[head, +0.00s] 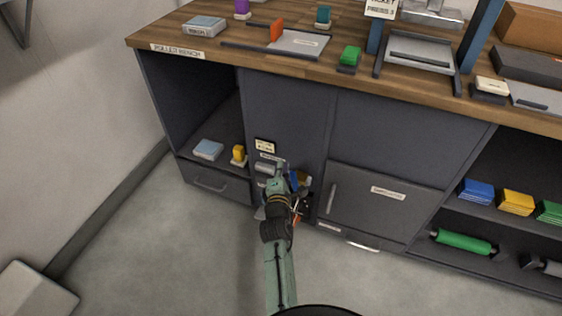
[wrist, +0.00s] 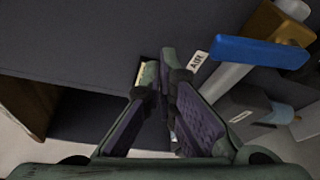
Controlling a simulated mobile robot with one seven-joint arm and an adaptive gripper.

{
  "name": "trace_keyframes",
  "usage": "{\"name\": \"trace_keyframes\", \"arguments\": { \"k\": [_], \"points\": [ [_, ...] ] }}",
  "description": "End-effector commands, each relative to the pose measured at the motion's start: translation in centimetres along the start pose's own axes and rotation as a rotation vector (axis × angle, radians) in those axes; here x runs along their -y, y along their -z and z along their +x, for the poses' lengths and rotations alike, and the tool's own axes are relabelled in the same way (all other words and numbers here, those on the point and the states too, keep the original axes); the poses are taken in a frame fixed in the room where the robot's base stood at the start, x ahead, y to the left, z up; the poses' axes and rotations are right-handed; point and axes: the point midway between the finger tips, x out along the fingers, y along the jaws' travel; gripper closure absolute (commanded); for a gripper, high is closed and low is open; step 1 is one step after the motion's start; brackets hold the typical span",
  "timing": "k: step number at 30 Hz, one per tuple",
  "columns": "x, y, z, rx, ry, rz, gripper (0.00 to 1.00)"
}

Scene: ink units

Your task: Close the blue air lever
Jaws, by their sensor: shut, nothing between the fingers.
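The blue air lever (wrist: 260,52) shows at the upper right of the wrist view. It is a flat blue bar beside a brass-coloured fitting (wrist: 268,22) and a grey pipe, with a white tag reading AIR (wrist: 196,61) to its left. My gripper (wrist: 163,68) is shut and empty, left of the lever and apart from it in the picture. In the head view my gripper (head: 282,165) is at the low panel under the bench. A bit of the blue lever (head: 294,180) shows just right of it; the rest is hidden behind my arm.
The roller bench (head: 178,51) stands above, with trays and ink blocks on its top. Left of the panel is an open shelf with a light-blue box (head: 208,149) and a yellow block (head: 239,154). A cabinet door (head: 383,204) with a handle is to the right. Floor in front is clear.

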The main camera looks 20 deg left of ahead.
Motion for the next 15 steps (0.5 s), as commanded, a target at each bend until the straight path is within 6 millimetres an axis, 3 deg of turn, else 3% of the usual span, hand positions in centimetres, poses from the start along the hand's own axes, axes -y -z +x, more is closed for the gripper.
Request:
{"name": "trace_keyframes", "arguments": {
  "k": [6, 15],
  "points": [
    [-2.6, -0.8, -0.3, 0.000, -0.001, 0.001, 1.00],
    [-3.0, -1.0, -0.3, -0.001, 0.001, 0.000, 1.00]
  ]
}}
